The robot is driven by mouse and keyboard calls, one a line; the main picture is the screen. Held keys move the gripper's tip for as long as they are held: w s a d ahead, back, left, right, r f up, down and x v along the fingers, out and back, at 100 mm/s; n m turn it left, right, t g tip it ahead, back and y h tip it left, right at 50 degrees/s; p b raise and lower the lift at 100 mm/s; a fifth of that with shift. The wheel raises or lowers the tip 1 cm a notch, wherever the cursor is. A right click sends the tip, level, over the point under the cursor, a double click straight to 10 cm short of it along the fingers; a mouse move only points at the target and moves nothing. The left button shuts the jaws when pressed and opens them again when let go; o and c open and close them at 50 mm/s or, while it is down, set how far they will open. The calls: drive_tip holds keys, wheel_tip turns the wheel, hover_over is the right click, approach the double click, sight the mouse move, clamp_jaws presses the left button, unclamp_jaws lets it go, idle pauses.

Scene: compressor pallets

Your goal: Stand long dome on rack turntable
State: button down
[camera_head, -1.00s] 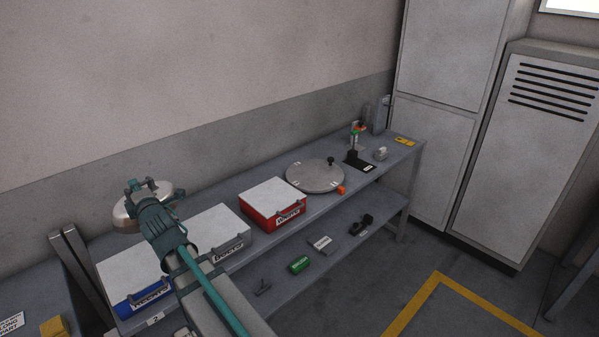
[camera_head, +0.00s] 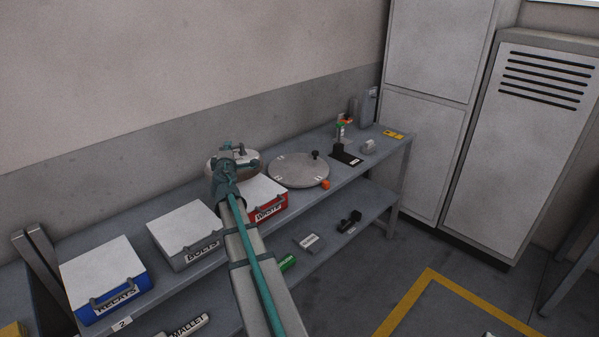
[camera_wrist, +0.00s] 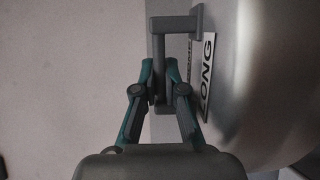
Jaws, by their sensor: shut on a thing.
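The long dome (camera_head: 250,166) is a silvery metal cover held up at the rack's back edge, left of the rack turntable, partly hidden by my gripper. In the wrist view the dome (camera_wrist: 262,90) fills the right side, with a label reading "LONG". My gripper (camera_wrist: 160,85) is shut on the dome's grey bracket-shaped handle (camera_wrist: 175,22).
The red-fronted waste case (camera_head: 268,208) stands left of the turntable, behind my arm. A grey bolts case (camera_head: 185,230) and blue relays case (camera_head: 100,272) stand further left. A black-based stand (camera_head: 346,155) with orange and green parts is right of the turntable.

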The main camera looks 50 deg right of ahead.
drive_tip(key=s+d+m+g, duration=0.1)
drive_tip(key=d, duration=0.2)
drive_tip(key=s+d+g+h+b, duration=0.1)
drive_tip(key=d, duration=0.3)
drive_tip(key=s+d+m+g+h, duration=0.1)
drive_tip(key=s+d, duration=0.1)
drive_tip(key=d, duration=0.1)
drive_tip(key=shift+d+f+m, duration=0.25)
drive_tip(key=shift+d+m, duration=0.05)
drive_tip(key=s+d+r+m+g+h+b, duration=0.1)
drive_tip(key=s+d+m+g+h, duration=0.2)
drive_tip(key=s+d, duration=0.5)
drive_tip(key=w+d+f+g+p, duration=0.1)
drive_tip(key=w+d+f+p, duration=0.3)
drive_tip(key=d+f, duration=0.8)
drive_tip(key=w+d, duration=0.1)
drive_tip(key=d, duration=0.1)
drive_tip(key=shift+w+d+f+y, duration=0.35)
drive_tip(key=shift+d+y, duration=0.05)
drive_tip(key=shift+f, duration=0.1)
drive_tip(key=c, duration=1.6)
unclamp_jaws()
drive_tip(key=o, duration=0.4)
drive_tip(key=shift+c, duration=0.2)
